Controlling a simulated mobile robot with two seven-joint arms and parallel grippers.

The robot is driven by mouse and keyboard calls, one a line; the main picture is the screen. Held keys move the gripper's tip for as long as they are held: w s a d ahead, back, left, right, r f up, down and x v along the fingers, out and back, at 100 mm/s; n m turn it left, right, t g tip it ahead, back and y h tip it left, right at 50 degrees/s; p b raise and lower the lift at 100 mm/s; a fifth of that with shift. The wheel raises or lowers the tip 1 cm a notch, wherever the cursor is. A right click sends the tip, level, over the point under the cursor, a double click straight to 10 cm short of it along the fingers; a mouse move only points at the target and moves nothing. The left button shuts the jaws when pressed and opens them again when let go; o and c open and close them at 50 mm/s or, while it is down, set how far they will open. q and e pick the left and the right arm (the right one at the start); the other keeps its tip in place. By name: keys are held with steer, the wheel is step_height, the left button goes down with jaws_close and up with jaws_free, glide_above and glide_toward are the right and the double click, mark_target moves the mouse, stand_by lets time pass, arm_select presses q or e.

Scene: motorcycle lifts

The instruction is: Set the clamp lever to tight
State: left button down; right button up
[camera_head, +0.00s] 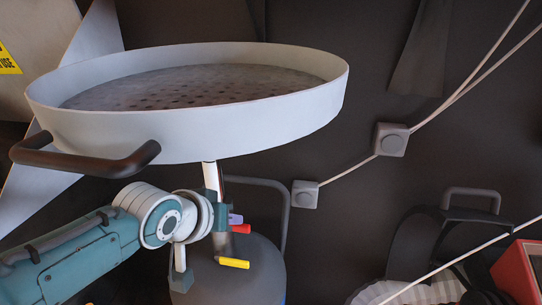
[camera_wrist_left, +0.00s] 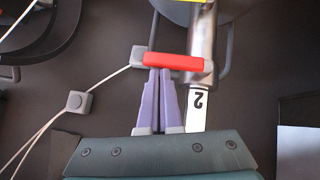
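A red lever (camera_head: 241,229) sticks out from the post under the large round pan. In the left wrist view the red lever (camera_wrist_left: 160,61) lies crosswise at the end of the fingers, reaching right to the metal post (camera_wrist_left: 203,40). A yellow lever (camera_head: 234,263) sits lower on the same stand. I cannot tell which one is the clamp lever. My left gripper (camera_head: 235,219) has purple fingers close together, also seen in the left wrist view (camera_wrist_left: 160,72). Its tips are at the red lever, apparently touching its side, not around it. My right gripper is out of view.
The wide pan (camera_head: 190,130) with a perforated tray and a dark handle (camera_head: 85,163) overhangs my left arm. Grey boxes (camera_head: 390,139) on cables are to the right. A red box (camera_head: 518,270) stands at lower right.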

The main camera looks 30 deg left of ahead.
arm_select(q)
steer(key=p+v, duration=0.3)
steer(key=v, duration=0.4)
steer(key=shift+s+r, duration=0.15)
steer(key=shift+s, duration=0.1)
stand_by(0.3)
